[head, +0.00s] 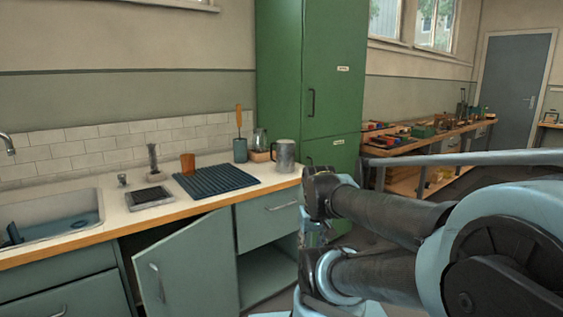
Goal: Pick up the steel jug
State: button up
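A grey metal jug (284,157), which looks like the steel jug, stands upright at the right end of the counter (225,190). My arm is folded at the right of the view, in front of and to the right of the jug. The jug is not hidden by it. I cannot make out my gripper or its fingers. Nothing is seen touching the jug.
Left of the jug are a glass vessel (260,140), a green holder with an orange-handled brush (239,128), an orange cup (187,163) and a dark ribbed mat (215,179). A lower cabinet door (190,268) hangs open. A tall green cabinet (310,70) stands behind.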

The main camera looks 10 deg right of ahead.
aim_at(286, 149)
jog(key=i, duration=0.95)
jog(key=z, duration=0.2)
jog(key=k, duration=1.35)
jog(key=u, duration=1.05)
jog(key=i, duration=0.95)
